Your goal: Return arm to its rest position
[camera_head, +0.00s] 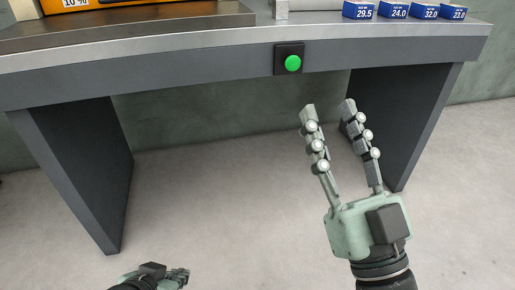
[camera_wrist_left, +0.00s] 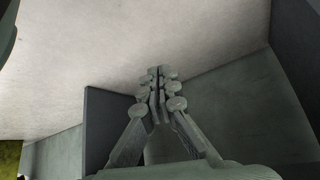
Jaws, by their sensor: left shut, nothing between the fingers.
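My right gripper (camera_head: 329,106) is on the right of the head view, in front of the desk. Its two fingers are apart and point up toward the desk, with nothing between them. My left gripper (camera_head: 182,274) is low at the bottom edge of the head view, over the floor and partly cut off. In the left wrist view, the left gripper (camera_wrist_left: 158,76) has its fingers together with nothing between them.
A grey desk (camera_head: 190,67) spans the back, with a green button (camera_head: 292,63) on its front edge. Blue number blocks (camera_head: 398,10) and an orange box (camera_head: 130,8) stand on top. The floor (camera_head: 220,200) between the desk's legs is clear.

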